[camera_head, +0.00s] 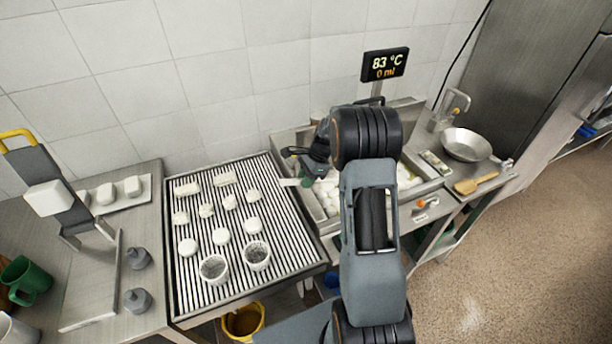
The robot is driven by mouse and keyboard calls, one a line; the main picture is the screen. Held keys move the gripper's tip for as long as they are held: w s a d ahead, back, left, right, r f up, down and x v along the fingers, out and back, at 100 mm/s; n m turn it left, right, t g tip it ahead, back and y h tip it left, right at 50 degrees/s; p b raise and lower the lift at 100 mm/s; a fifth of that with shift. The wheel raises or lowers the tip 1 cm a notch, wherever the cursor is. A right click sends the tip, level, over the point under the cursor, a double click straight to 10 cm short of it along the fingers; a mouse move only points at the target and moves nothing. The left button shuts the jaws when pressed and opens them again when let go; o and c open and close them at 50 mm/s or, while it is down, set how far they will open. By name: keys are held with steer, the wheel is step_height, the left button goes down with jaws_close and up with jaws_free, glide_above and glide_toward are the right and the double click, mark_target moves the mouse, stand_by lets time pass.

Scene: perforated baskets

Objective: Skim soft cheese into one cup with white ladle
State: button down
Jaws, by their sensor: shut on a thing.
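My gripper (315,172) is over the left part of the steel vat (437,184), with my arm covering much of the vat. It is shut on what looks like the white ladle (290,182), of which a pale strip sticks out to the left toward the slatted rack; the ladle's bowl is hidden. White soft cheese (326,201) lies in the vat below. Two perforated cups (214,268) (257,254) stand upright on the front of the slatted rack (293,268). The cup interiors look greyish, and I cannot tell any cheese in them.
Several white cheese pieces (222,236) lie on the rack behind the cups. A display (385,64) reads 83 °C and 0 ml. A metal bowl (467,145) and wooden paddle (475,184) are at right. A green jug (27,280) and grey weights (138,300) are at left.

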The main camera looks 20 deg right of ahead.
steer(key=shift+f+b, duration=2.65)
steer(key=shift+f, duration=1.3)
steer(key=shift+h, duration=0.8)
step_height(320, 180, up, 10)
steer(key=p, duration=0.8)
steer(key=shift+r, duration=0.25)
steer(key=shift+h, duration=0.3)
steer(key=shift+a+v, duration=0.2)
steer(key=shift+v, duration=0.6)
steer(key=shift+a+v, duration=0.15)
steer(key=shift+v, duration=0.6)
steer(key=shift+a+v, duration=0.2)
steer(key=shift+v, duration=0.6)
